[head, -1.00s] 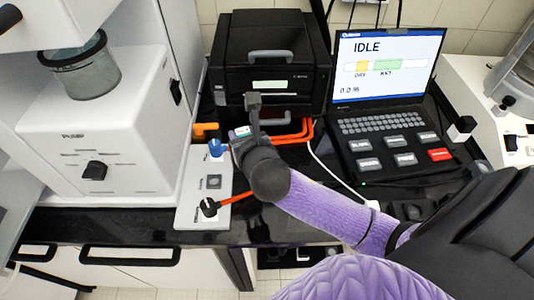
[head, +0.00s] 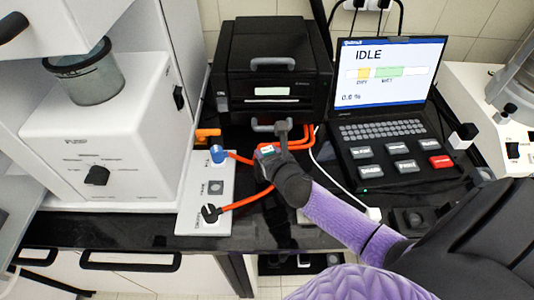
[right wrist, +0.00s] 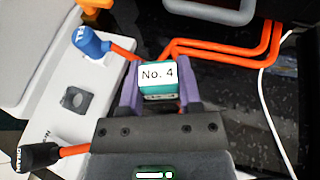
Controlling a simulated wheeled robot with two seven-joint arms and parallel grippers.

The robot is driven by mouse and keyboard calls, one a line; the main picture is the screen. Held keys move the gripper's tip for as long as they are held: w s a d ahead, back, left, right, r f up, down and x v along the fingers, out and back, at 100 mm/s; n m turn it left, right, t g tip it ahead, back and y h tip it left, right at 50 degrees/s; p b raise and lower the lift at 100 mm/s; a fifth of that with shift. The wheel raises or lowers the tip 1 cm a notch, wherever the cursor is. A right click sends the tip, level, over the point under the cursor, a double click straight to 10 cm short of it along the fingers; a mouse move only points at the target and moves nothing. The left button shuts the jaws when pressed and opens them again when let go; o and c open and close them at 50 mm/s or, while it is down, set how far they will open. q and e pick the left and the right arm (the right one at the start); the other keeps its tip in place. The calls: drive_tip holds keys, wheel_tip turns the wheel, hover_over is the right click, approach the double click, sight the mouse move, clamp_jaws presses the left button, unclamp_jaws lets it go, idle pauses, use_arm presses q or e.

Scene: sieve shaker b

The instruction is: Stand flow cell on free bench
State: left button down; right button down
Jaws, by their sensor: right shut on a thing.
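The flow cell (right wrist: 158,80) is a small teal block with a white "No. 4" label. My right gripper (right wrist: 160,92) is shut on it, with a purple finger on each side. In the head view the flow cell (head: 266,150) shows only as a small light label at my right gripper (head: 272,152), over the black bench (head: 160,222). The hand hides most of it there. I cannot tell how far its underside is from the bench. My left gripper is not in view.
A white panel (head: 207,200) with a blue FILL fitting (head: 217,154) and a black fitting (head: 210,213) lies left of the gripper. Orange tubes (head: 250,201) run from it. A black instrument (head: 272,70) stands behind, a laptop (head: 390,80) to the right. Dark bench between looks partly clear.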

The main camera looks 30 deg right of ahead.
drive_tip(key=shift+f, duration=0.15)
drive_tip(key=shift+c, duration=1.5)
unclamp_jaws()
drive_tip(key=shift+r, duration=0.3)
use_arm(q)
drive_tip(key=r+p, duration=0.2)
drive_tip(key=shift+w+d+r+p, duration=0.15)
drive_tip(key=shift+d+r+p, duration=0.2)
use_arm(e)
drive_tip(key=v, duration=1.2)
drive_tip(key=shift+f, duration=0.15)
